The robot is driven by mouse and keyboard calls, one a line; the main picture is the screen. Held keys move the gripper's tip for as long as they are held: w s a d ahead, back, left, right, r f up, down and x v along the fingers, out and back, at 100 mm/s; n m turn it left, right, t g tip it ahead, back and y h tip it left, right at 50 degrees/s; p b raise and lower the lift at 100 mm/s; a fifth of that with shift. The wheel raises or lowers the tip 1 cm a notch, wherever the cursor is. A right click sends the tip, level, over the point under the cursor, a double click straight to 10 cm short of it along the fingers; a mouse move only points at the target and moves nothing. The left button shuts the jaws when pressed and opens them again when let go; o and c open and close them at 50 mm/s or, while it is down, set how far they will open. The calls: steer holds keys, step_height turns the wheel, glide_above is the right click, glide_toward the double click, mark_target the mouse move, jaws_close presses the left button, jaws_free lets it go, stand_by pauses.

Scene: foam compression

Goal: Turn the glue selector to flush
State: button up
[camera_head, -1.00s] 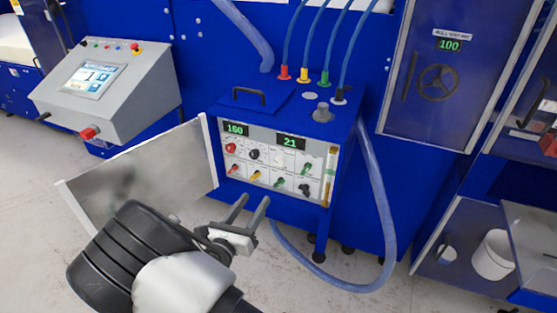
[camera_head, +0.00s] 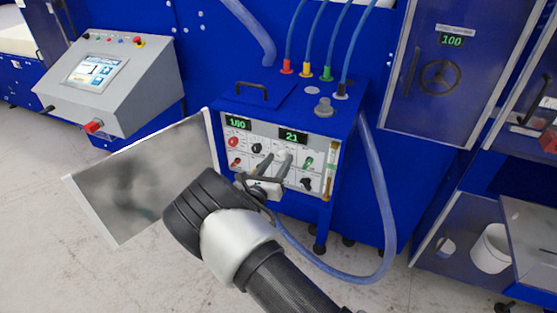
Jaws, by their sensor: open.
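The glue unit is a blue box (camera_head: 285,97) with a pale control panel (camera_head: 322,141) on its front. The panel carries two green displays (camera_head: 237,122), a red knob (camera_head: 233,142), a black knob (camera_head: 256,147) and several coloured selectors, among them a green one (camera_head: 308,163) and a black one (camera_head: 306,183). I cannot read which is the glue selector. My gripper (camera_head: 275,158) is open, its fingers in front of the panel's middle and close to a white knob there. The fingers and wrist hide part of the lower row. Contact cannot be told.
An open clear door panel (camera_head: 140,175) hangs left of the box, close to my arm. A blue hose (camera_head: 378,200) loops down on the right. A grey console (camera_head: 110,85) stands at left, and a white bucket (camera_head: 491,250) is at lower right.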

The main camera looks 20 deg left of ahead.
steer(key=shift+w, duration=0.3)
steer(key=c, duration=1.1)
